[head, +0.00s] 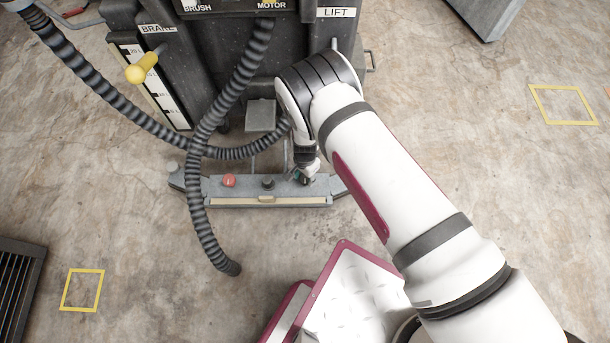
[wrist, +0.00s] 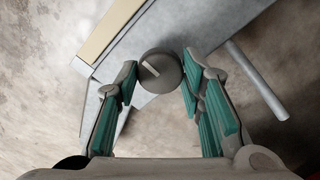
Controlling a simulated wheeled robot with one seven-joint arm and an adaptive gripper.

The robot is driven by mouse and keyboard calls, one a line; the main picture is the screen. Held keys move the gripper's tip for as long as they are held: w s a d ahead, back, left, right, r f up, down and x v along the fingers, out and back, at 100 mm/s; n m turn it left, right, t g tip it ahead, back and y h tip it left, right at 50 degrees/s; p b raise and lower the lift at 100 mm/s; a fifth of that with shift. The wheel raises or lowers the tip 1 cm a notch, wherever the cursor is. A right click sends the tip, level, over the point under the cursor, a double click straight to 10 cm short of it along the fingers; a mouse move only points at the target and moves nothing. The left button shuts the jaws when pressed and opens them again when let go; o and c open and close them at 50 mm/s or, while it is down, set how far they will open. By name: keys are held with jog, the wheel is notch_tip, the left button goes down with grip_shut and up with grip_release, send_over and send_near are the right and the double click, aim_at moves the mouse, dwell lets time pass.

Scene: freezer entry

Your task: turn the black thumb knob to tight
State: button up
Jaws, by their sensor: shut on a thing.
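My gripper (head: 302,176) is at the right part of the grey bar at the foot of the machine. In the wrist view my gripper (wrist: 159,74) has its teal-padded fingers either side of a round dark grey knob (wrist: 161,70) with a pale pointer line slanting across its face. The gripper is shut on this knob, which the head view mostly hides. A black knob (head: 268,183) stands left of my gripper on the same bar, clear of the fingers. I cannot read any tight mark in either view.
A red knob (head: 229,181) sits farther left on the grey bar (head: 209,192). A ribbed black hose (head: 196,190) hangs across the bar's left part. A yellow-knobbed brake lever (head: 137,73) is at upper left. The concrete floor to the right is mostly clear.

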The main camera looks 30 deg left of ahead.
aim_at(305, 178)
dwell(0.5)
jog(key=o, duration=1.1)
jog(key=shift+o, duration=0.2)
notch_tip(305, 178, up, 12)
